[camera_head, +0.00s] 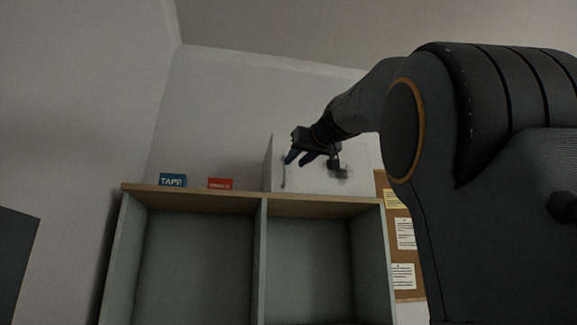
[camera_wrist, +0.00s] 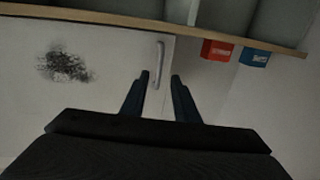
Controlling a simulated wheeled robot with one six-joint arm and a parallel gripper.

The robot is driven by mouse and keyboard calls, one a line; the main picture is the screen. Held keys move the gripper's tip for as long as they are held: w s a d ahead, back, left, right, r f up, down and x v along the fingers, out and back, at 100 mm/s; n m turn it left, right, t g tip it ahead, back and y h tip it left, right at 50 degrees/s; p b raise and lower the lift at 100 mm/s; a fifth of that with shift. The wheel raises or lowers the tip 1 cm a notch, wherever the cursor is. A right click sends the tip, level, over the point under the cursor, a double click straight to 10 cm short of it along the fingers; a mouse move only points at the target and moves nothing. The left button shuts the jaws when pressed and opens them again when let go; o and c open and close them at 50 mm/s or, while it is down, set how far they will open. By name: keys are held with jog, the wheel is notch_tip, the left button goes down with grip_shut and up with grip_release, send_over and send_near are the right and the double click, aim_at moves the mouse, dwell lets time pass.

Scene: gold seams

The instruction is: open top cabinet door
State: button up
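The top cabinet is a white box standing on the wooden shelf top; its white door (camera_head: 312,182) faces me, with a dark smudge on it. The door also shows in the wrist view (camera_wrist: 112,50), upside down. A slim pale vertical handle (camera_wrist: 160,54) sits near the door's edge; in the head view it is at the left side (camera_head: 283,176). My gripper (camera_head: 297,159) is in front of the door's upper left. In the wrist view its two dark fingers (camera_wrist: 160,75) are apart, with one end of the handle between the tips. I cannot tell whether they touch it.
A blue box (camera_head: 172,180) and a red box (camera_head: 220,183) stand on the wooden top (camera_head: 195,191) left of the cabinet. Open grey compartments (camera_head: 195,260) lie below. A cork board (camera_head: 385,188) with papers hangs at the right. My arm fills the right side.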

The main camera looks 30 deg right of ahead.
aim_at(285, 168)
jog(key=w+p, duration=0.1)
jog(key=w, duration=0.1)
jog(key=w+p, duration=0.1)
jog(key=w, duration=0.2)
jog(key=w+p, duration=0.2)
jog(key=shift+w+d+r, duration=0.25)
jog(key=shift+d+r, duration=0.05)
jog(key=shift+d, duration=0.05)
jog(key=shift+c, duration=0.3)
grip_shut()
